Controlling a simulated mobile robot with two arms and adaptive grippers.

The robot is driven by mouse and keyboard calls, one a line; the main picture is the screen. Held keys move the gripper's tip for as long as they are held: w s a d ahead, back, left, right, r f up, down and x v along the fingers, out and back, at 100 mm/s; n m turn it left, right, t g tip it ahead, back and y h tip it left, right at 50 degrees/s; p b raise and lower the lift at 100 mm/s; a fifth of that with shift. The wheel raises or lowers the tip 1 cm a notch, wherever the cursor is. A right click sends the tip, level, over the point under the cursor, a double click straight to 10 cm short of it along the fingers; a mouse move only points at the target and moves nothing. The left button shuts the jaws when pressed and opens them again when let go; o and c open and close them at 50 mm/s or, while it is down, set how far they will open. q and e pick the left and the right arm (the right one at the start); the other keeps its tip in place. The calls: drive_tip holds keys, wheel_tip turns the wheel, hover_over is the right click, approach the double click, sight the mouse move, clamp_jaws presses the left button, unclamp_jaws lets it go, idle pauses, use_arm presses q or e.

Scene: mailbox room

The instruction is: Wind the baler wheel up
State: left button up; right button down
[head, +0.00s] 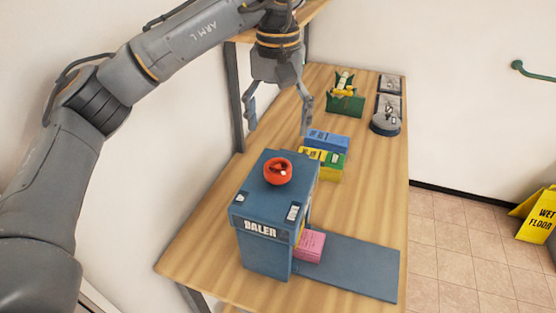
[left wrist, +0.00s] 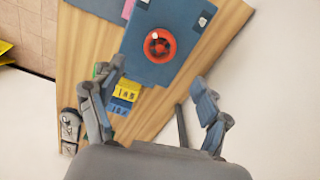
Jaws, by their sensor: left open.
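The blue baler (head: 268,258) stands on the wooden table with the word BALER on its front. Its red wheel (head: 277,171) lies on the top face, with a small pale knob on it. The wheel also shows in the left wrist view (left wrist: 159,44), beyond the fingertips. My left gripper (head: 278,118) is open and empty, above and behind the wheel, apart from it. Its spread fingers also show in the left wrist view (left wrist: 160,95). A pink block (head: 310,246) sits at the baler's right side, partly hidden by it. My right gripper is not in view.
Blue and yellow-green labelled blocks (head: 326,141) stand close behind the baler. A flat blue plate (head: 345,267) extends to its right. A green holder with yellow items (head: 345,98) and dark trays (head: 388,107) are farther back. A yellow wet-floor sign (head: 539,214) stands on the floor.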

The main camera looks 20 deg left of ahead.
use_arm(q)
hover_over(278, 166)
wheel_tip(278, 166, down, 5)
drive_tip(key=shift+f, duration=0.15)
wheel_tip(278, 166, down, 4)
drive_tip(key=shift+r+p, duration=0.25)
drive_tip(key=shift+p, duration=0.3)
drive_tip(key=shift+f, duration=0.9)
drive_tip(key=shift+w, duration=0.1)
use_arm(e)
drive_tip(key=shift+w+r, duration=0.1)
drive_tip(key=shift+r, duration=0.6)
use_arm(q)
drive_tip(key=c, duration=1.2)
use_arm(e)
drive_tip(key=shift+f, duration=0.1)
